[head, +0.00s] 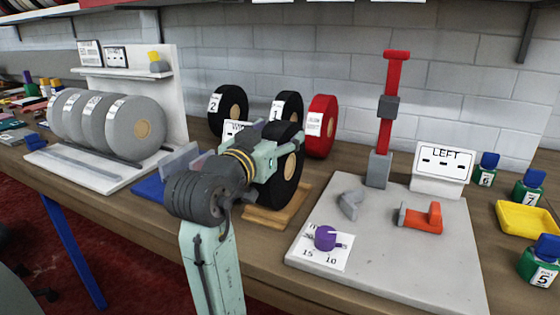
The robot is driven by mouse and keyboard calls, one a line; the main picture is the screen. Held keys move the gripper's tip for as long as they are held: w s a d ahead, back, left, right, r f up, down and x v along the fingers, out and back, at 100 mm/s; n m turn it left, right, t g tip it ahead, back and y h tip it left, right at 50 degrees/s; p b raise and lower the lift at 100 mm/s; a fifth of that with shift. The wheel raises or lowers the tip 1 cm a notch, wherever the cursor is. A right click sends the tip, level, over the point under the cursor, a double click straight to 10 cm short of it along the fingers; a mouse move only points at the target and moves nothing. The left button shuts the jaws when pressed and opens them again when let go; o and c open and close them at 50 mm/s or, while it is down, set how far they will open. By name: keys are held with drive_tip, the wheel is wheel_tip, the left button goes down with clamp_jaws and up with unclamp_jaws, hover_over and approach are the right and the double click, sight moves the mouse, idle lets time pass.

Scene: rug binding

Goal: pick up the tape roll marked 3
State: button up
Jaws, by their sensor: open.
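A large black tape roll (290,185) with a tan core stands upright on a wooden stand, behind my gripper. My gripper (286,146) is open, with its fingers at the upper part of this roll; I cannot tell whether they touch it. No number shows on this roll, and my arm hides part of it. Behind stand a black roll marked 2 (236,100), a black roll marked 1 (292,102) and a red roll (323,128) with a small label. I see no label reading 3.
The wooden stand (262,217) sits on the bench. Grey rolls (130,135) on a white rack are at left. At right, a grey board (385,270) holds a red post (388,85), an orange clamp (425,216) and a purple knob (325,237). Green bottles (528,188) stand far right.

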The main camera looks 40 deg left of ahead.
drive_tip(key=shift+c, duration=0.5)
clamp_jaws()
idle(0.3)
